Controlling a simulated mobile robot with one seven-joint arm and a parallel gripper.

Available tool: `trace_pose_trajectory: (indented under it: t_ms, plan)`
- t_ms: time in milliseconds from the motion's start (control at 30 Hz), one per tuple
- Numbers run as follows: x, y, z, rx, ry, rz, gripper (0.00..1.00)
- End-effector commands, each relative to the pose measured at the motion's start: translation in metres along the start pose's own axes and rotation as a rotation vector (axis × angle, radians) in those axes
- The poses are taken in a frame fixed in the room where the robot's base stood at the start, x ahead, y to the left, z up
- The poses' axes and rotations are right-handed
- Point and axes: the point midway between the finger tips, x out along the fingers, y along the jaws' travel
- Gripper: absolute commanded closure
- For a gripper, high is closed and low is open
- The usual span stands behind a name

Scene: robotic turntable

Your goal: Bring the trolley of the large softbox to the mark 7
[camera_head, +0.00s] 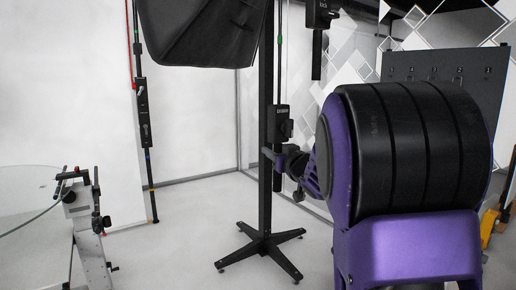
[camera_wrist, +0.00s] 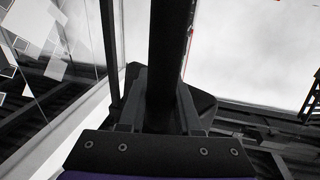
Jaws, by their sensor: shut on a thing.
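The large softbox (camera_head: 200,32) is a black hood at the top of the head view, cut off by the edge. Beside it a black upright pole (camera_head: 265,90) runs down to a star-shaped base (camera_head: 262,244) on the floor. My gripper (camera_head: 272,157) is shut around a black pole at mid height, partly hidden behind my purple arm. In the wrist view the pole (camera_wrist: 166,60) runs up between the two fingers of my gripper (camera_wrist: 160,115). A small box marked like "brake" (camera_head: 279,124) hangs just above the gripper. I see no mark 7.
A box marked "lock" (camera_head: 318,15) hangs at the top. A glass turntable (camera_head: 30,225) with a clamp device (camera_head: 84,215) stands at left. A dark panel (camera_head: 450,85) stands at right. Floor between turntable and base is clear.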

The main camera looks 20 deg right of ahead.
Motion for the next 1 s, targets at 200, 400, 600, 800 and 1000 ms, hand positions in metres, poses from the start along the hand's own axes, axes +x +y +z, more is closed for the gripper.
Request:
trace_pose_trajectory:
  t_ms: [200, 400, 600, 800, 1000]
  plan:
    - [0.004, 0.017, -0.003, -0.001, 0.004, 0.0, 1.0]
    - [0.004, 0.021, -0.003, -0.001, 0.006, -0.001, 1.0]
    - [0.004, 0.021, -0.003, -0.001, 0.006, -0.001, 1.0]
    - [0.005, 0.021, -0.002, -0.001, 0.005, -0.001, 0.57]
    - [0.005, 0.021, -0.001, -0.001, 0.003, -0.002, 0.39]
